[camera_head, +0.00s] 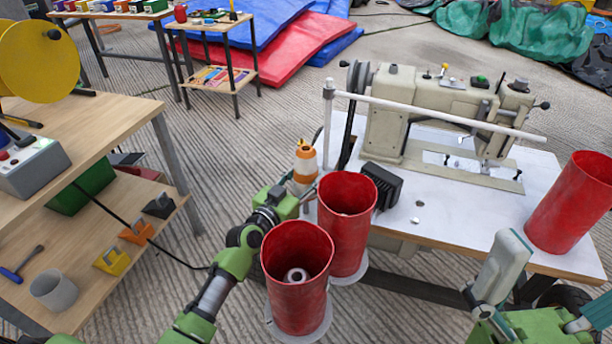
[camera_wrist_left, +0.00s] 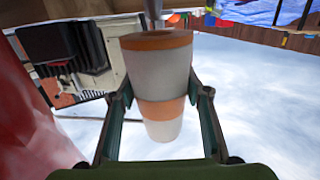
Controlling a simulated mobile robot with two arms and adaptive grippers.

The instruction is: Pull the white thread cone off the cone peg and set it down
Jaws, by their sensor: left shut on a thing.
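A white thread cone (camera_wrist_left: 160,70) with orange bands is between the two fingers of my left gripper (camera_wrist_left: 162,95) in the left wrist view. The fingers close on its sides. A thin grey rod (camera_wrist_left: 153,12) meets its wide end; how far it runs inside is hidden. In the head view the cone (camera_head: 305,162) stands roughly upright beside the sewing table, and my left gripper (camera_head: 301,187) is around its lower part, partly hidden by a red tube. My right arm shows at the lower right; its fingers are not in view.
Two open red tubes (camera_head: 347,215) (camera_head: 297,270) stand close to my left arm; the front one holds a small white ring-shaped thing. A sewing machine (camera_head: 440,115) and another red tube (camera_head: 572,205) are on the white table (camera_head: 455,215). A wooden bench (camera_head: 85,130) stands left.

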